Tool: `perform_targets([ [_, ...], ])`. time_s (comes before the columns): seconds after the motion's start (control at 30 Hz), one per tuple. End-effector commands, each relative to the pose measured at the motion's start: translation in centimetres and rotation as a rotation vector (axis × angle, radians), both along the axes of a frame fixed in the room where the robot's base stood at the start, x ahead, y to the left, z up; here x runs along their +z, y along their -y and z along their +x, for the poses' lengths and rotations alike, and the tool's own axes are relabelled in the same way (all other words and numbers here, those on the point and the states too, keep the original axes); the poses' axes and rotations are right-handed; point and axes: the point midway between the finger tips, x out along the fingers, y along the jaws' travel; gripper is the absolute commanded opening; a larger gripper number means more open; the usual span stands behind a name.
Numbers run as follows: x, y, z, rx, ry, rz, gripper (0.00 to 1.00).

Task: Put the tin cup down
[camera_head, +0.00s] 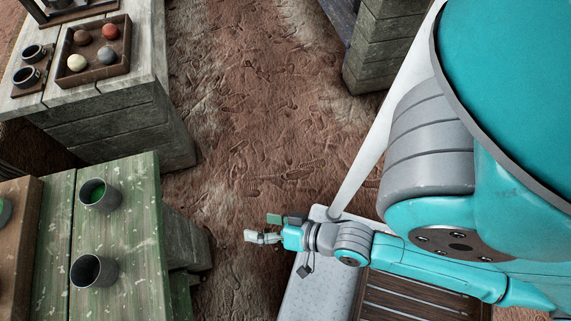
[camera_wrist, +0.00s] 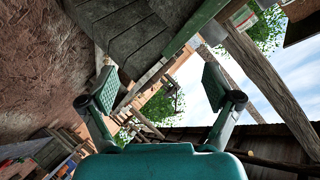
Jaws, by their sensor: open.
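Two grey cups, which look like metal, stand upright on the green table at the lower left of the head view: one farther back (camera_head: 99,195) and one nearer (camera_head: 93,271). My gripper (camera_head: 262,228) is open and empty, to the right of the green table (camera_head: 145,225) and apart from both cups.
A grey wooden bench (camera_head: 115,105) at the upper left bears a tray (camera_head: 65,48) with several coloured balls and two dark cups on a small board (camera_head: 28,72). Bare earth floor (camera_head: 260,100) lies between the furniture.

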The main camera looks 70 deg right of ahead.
Motion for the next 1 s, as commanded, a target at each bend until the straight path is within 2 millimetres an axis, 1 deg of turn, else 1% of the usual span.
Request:
perform_targets([
  [0.03,0.8,0.3,-1.8,0.03,0.012,-0.109,0.9],
  [0.1,2.2,0.7,-3.6,0.077,0.044,-0.272,0.9],
  [0.2,4.3,0.9,-5.7,0.141,0.083,-0.478,0.9],
  [0.3,6.0,0.9,-7.1,0.191,0.116,-0.63,0.9],
  [0.4,7.0,0.8,-7.9,0.223,0.137,-0.726,0.9],
  [0.57,7.6,0.8,-8.3,0.24,0.149,-0.777,0.9],
  [1.0,7.6,0.8,-8.3,0.239,0.148,-0.773,0.9],
])
